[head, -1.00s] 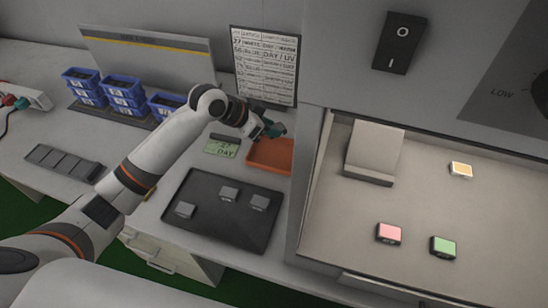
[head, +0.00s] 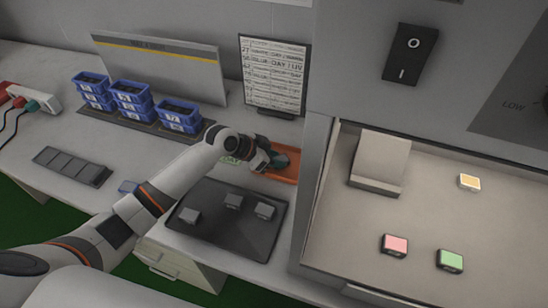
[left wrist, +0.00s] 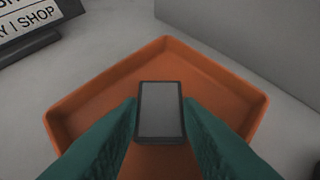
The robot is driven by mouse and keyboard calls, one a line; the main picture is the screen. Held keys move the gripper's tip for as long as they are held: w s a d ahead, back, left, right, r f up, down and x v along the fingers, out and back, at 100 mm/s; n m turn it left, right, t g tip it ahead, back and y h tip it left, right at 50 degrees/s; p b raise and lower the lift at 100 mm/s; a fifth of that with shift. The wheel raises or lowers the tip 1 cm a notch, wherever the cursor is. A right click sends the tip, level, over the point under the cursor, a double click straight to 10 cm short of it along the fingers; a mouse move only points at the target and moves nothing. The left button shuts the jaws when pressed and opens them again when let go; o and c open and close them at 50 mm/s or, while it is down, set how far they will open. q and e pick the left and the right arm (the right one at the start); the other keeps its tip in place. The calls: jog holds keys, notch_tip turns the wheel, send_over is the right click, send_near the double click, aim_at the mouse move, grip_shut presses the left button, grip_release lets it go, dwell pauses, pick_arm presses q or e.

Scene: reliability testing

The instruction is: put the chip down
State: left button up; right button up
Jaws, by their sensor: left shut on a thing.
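My left gripper (head: 281,161) reaches in from the left over the orange tray (head: 291,179). In the left wrist view its green fingers are shut on a dark-edged grey chip (left wrist: 161,112). The chip is held over the inside of the orange tray (left wrist: 100,92); I cannot tell whether it touches the floor of the tray. In the head view the gripper hides the chip. My right gripper is not in view.
A dark tray (head: 225,225) with several grey chips lies in front of the orange tray. At the right, a lit chamber holds a pink chip (head: 395,245), a green chip (head: 450,261) and a yellow chip (head: 469,182). Blue bins (head: 131,101) stand at the back left.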

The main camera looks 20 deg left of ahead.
pick_arm(q)
jog(key=shift+f, duration=0.1)
jog(key=o, duration=0.9)
jog(key=shift+o, duration=0.2)
jog(key=shift+r, duration=0.2)
jog(key=shift+s+a+r, duration=0.15)
jog(key=shift+a, duration=0.1)
jog(key=v, duration=1.1)
jog(key=shift+r, duration=0.15)
